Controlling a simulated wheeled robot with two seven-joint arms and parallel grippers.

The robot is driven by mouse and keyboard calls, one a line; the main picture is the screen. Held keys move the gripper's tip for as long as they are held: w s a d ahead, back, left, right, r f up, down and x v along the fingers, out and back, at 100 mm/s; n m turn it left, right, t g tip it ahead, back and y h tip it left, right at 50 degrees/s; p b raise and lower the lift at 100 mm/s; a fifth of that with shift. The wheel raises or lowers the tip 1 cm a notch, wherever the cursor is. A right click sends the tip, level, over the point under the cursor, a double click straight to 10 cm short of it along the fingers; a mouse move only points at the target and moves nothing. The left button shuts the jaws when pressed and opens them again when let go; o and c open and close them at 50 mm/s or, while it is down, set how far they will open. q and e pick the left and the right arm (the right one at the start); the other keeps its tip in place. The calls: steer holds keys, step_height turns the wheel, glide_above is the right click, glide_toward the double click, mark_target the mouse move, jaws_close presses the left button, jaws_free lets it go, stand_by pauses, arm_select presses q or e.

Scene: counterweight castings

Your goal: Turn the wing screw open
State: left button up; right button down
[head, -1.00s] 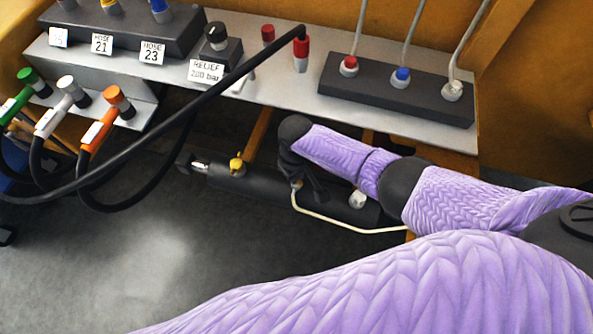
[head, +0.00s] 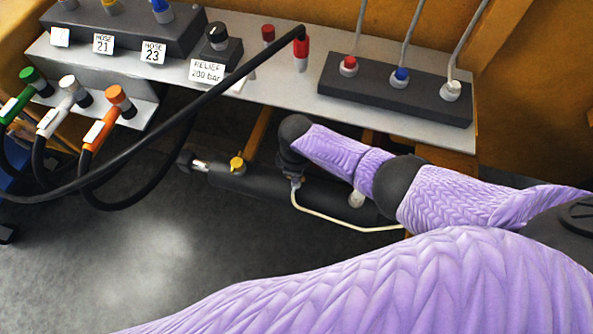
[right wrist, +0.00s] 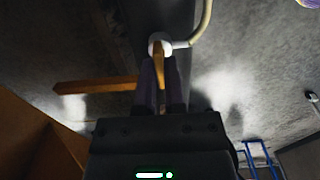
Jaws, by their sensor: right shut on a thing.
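The wing screw (right wrist: 159,64) is a flat yellow-orange piece in the right wrist view, in front of a pale round fitting with a cream hose. My right gripper (right wrist: 161,82) is shut on it, one finger on each side. In the head view the gripper's dark body shows below my purple sleeve, over the black cylinder (head: 262,186); its fingertips and the held screw cannot be made out there. A second yellow winged piece (head: 237,165) stands on the cylinder further left, apart from the gripper. My left gripper is not in view.
The cream hose (head: 335,220) runs right from beside my gripper. A grey shelf (head: 285,95) with a relief knob (head: 217,36) and a lever block (head: 395,90) lies behind. A black hose (head: 180,140) crosses the left side. The floor in front is clear.

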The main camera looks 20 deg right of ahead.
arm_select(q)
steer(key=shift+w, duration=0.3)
arm_select(e)
steer(key=c, duration=0.7)
jaws_free()
steer(key=shift+a, duration=0.1)
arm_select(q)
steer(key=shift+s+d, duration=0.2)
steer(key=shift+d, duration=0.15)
arm_select(e)
step_height(320, 180, up, 9)
steer(key=p, duration=0.6)
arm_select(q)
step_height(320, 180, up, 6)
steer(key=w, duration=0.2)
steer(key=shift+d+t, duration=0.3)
arm_select(e)
steer(key=shift+r, duration=0.5)
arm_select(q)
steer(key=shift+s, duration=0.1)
